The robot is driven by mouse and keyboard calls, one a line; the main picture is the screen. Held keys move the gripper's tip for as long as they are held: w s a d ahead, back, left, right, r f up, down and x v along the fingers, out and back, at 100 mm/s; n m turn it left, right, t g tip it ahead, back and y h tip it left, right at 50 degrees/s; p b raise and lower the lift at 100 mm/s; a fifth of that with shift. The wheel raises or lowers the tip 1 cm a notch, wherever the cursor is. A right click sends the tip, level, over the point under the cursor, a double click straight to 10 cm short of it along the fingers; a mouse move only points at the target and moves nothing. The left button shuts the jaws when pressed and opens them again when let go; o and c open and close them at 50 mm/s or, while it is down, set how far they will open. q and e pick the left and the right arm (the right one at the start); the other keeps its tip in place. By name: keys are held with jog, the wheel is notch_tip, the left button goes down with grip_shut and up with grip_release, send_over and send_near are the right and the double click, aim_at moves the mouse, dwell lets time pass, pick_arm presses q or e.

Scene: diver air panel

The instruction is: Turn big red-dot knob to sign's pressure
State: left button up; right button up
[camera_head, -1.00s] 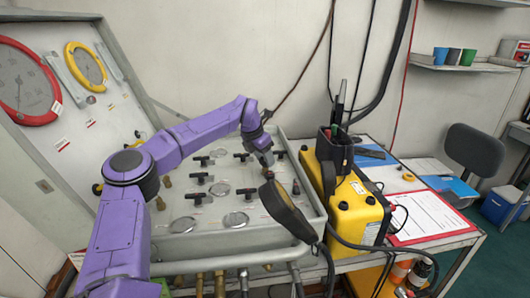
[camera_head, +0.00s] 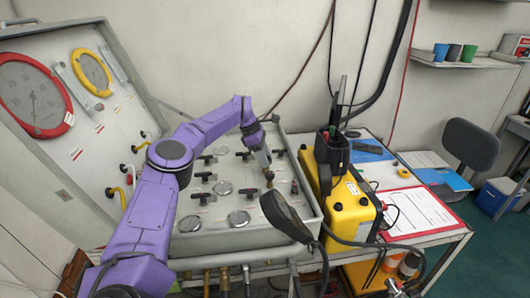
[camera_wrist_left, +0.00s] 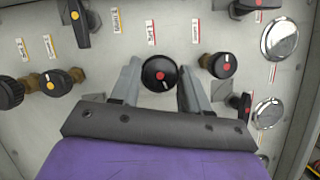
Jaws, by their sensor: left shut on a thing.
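The big round black knob with a red dot (camera_wrist_left: 159,74) sits on the grey panel, between the two fingers of my left gripper (camera_wrist_left: 158,84) in the wrist view. My left gripper is shut on this knob, with a finger at each side. In the head view the gripper (camera_head: 268,175) reaches down to the right part of the panel (camera_head: 215,240), and the knob is mostly hidden there. A big red-rimmed gauge (camera_head: 33,95) is on the upright board at left; its reading is too small to tell. I cannot make out a sign's pressure.
A smaller red-dot knob (camera_wrist_left: 223,65) is close to the right finger. Yellow-dot knobs (camera_wrist_left: 57,82) are at left. A dark paddle-shaped object (camera_head: 285,215) rises near the panel's front right. A yellow case (camera_head: 350,208) stands right of the panel, and a red-edged paper (camera_head: 420,212) lies beyond.

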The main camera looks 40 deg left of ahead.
pick_arm(q)
jog(key=shift+a+r+m+p, duration=0.2)
jog(key=shift+r+m+p, duration=0.1)
jog(key=shift+m, duration=0.2)
jog(key=shift+a, duration=0.1)
jog(key=o, duration=0.8)
jog(key=shift+o, duration=1.3)
jog(key=shift+s, duration=0.1)
jog(key=shift+f, duration=0.15)
